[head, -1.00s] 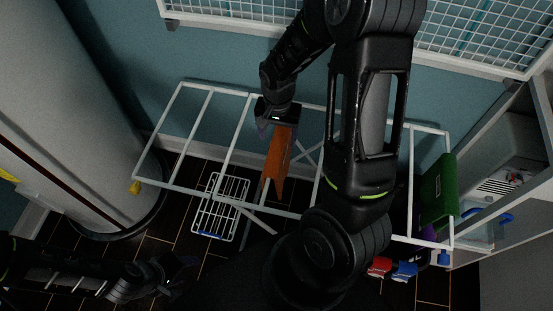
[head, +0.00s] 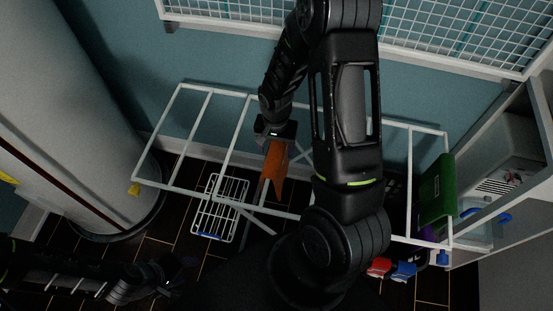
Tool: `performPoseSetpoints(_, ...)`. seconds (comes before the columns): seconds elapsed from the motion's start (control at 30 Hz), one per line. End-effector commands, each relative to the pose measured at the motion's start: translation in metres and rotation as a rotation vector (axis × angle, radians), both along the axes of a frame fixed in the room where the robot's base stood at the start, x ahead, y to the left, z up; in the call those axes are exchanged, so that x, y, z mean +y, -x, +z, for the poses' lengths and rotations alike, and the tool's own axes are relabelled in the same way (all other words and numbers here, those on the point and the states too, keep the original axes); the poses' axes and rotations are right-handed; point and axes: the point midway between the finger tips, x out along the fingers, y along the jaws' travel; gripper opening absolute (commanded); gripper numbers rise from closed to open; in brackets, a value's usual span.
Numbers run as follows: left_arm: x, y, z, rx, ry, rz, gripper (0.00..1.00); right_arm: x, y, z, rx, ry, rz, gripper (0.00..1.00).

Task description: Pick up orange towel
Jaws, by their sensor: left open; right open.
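The orange towel (head: 273,166) hangs on the white drying rack (head: 226,149), near the middle. My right gripper (head: 275,133) is at the towel's upper end and covers that part. It is open, and I cannot tell whether its fingers touch the towel. My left gripper (head: 178,268) is open and empty, low at the left, apart from the towel and dark against the floor.
A green cloth (head: 437,188) hangs at the rack's right end. A white wire basket (head: 218,213) is below the rack. Red (head: 379,267) and blue (head: 404,271) items lie at the lower right. A wire shelf (head: 450,35) is on the wall, and a large pale cylinder (head: 60,120) stands left.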

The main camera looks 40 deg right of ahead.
Motion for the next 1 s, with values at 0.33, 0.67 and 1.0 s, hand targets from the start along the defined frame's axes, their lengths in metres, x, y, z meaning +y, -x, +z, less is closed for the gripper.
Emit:
performPoseSetpoints(0.33, 0.0001, 0.0001, 0.0002, 0.000, 0.000, 0.000, 0.50, -0.0002, -0.0002, -0.0142, -0.001, 0.001, 0.000, 0.70)
performPoseSetpoints(0.67, 0.0001, 0.0001, 0.0002, 0.000, 0.000, 0.000, 0.50, -0.0001, 0.0000, -0.0140, -0.001, 0.001, 0.000, 0.70)
performPoseSetpoints(1.0, 0.0000, 0.0001, 0.0001, 0.000, 0.000, 0.000, 0.50, -0.0002, 0.0000, -0.0140, -0.001, 0.001, 0.000, 0.48)
